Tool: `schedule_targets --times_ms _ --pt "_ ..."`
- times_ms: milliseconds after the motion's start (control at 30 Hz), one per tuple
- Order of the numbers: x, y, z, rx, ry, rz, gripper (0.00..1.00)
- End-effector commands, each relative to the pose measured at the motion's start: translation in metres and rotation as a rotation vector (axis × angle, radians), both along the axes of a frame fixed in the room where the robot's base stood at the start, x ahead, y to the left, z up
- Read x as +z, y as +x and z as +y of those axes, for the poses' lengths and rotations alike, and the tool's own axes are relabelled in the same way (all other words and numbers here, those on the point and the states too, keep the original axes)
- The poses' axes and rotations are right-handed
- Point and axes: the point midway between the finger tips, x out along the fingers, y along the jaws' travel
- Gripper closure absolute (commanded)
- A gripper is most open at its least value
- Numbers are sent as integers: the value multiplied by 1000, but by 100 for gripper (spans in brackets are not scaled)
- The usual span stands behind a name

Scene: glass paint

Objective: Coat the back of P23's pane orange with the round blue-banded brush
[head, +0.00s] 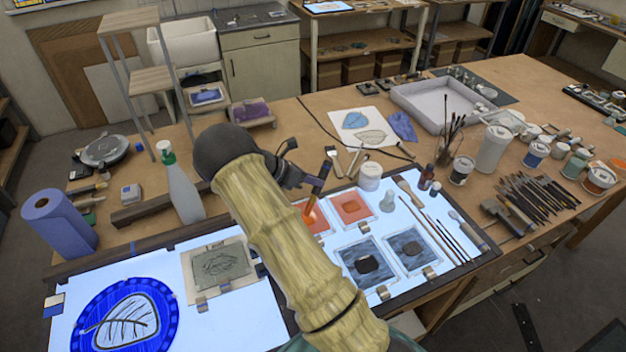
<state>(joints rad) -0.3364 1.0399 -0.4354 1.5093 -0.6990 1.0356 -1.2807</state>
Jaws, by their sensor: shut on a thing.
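My gripper (304,180) is partly hidden behind my arm. It is shut on a brush (314,194) with a dark handle, held tilted with its orange tip down. The tip is over or on an orange pane (316,221) on the light table (238,314); I cannot tell whether it touches. My arm hides part of that pane. A second orange pane (352,208) lies to its right, with a darker patch in its middle. No label P23 is readable, and the brush's band is too small to make out surely.
Two dark grey panes (368,262) (411,247) lie nearer me. A white-lidded jar (370,177) and several slim brushes (436,228) stand or lie close on the right. A spray bottle (180,190) stands at left. A blue leaf roundel (122,318) lies at lower left.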

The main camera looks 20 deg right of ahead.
Motion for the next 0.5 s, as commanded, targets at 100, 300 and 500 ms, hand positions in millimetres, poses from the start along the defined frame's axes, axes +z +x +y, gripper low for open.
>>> schedule_targets --times_ms 100,300,500 --pt "1 0 0 0 0 0 100" --pt "17 0 0 -1 0 -1 100" --pt "33 0 0 -1 0 -1 100"
